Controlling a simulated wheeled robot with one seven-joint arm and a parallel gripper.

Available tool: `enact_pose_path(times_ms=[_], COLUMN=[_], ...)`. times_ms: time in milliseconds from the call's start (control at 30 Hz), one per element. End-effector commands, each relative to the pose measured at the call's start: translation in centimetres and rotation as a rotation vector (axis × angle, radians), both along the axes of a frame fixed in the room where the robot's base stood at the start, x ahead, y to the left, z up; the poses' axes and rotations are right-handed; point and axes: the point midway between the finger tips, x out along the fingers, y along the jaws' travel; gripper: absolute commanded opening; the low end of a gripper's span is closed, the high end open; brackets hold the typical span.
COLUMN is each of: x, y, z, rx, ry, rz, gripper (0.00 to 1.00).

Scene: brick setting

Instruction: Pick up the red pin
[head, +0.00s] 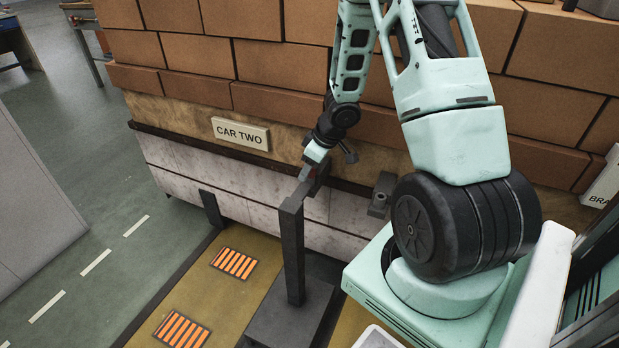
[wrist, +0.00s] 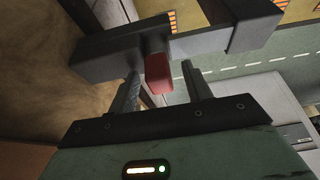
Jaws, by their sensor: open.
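The red pin (wrist: 158,73) is a short red block seen in the wrist view, sticking out from a dark grey metal bracket (wrist: 105,52). My gripper (wrist: 162,78) is open, with one finger on either side of the pin's near end. Whether either finger touches the pin I cannot tell.
A brick stack (head: 285,70) rises behind my arm, above a sign (head: 240,133) reading CAR TWO. A dark bracket (head: 381,195) sits on the wall to the right. The yellow floor strip (head: 216,292) with orange grilles is clear at the left, beside a green floor (head: 125,205).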

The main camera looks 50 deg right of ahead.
Motion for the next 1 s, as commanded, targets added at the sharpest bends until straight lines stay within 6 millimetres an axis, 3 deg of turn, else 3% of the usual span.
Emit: enact_pose_path(times_ms=[200, 367, 400, 733, 1000], x=[0.1, 0.1, 0.1, 0.1, 0.1], y=[0.0, 0.0, 0.0, 0.0, 0.0], z=[0.0, 0.0, 0.0, 0.6, 4.9], rx=[0.0, 0.0, 0.0, 0.0, -0.001], ry=[0.0, 0.0, 0.0, -0.001, -0.001], rz=[0.001, 0.001, 0.001, 0.001, 0.003], gripper=[0.46, 0.02, 0.0, 0.0, 0.0])
